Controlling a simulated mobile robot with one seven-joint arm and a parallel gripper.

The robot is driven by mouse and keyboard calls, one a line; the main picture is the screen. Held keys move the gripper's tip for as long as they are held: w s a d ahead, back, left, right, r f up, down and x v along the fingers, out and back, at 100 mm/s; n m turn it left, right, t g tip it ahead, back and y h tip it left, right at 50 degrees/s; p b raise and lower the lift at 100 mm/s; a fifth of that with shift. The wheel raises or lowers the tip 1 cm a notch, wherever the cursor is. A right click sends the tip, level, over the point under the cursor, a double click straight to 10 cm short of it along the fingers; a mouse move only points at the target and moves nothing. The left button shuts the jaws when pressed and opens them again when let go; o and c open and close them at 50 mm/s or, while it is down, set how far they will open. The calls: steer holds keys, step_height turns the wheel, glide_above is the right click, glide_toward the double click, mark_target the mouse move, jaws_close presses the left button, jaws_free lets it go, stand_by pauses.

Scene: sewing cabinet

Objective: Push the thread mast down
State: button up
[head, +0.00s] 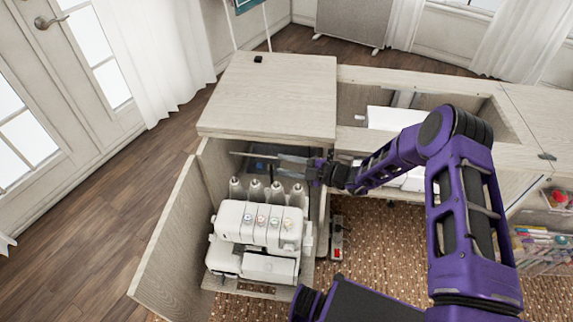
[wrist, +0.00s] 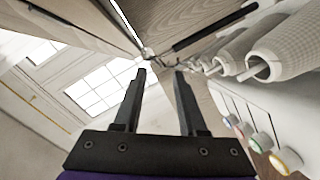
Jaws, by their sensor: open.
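A white overlock machine (head: 258,230) with cone spools along its back stands in the open cabinet bay. The thread mast's thin bar (head: 252,155) shows above and behind the spools, under the cabinet top. In the wrist view a dark rod (wrist: 215,27), seemingly part of the mast, slants ahead and to the right of my fingertips, near the spools. My gripper (head: 284,165) points left over the back of the machine, close to the mast bar. In the wrist view my gripper (wrist: 160,73) has its two fingers apart with nothing between them. I cannot tell whether it touches the mast.
The cabinet top (head: 270,95) overhangs the bay. An open cabinet door (head: 172,235) stands to the left of the machine. White cone spools (wrist: 282,45) are close on the right in the wrist view. A foot pedal (head: 337,240) lies to the machine's right.

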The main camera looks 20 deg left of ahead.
steer(key=v, duration=1.7)
steer(key=shift+d+p, duration=0.25)
steer(key=shift+p, duration=0.2)
steer(key=shift+r, duration=0.1)
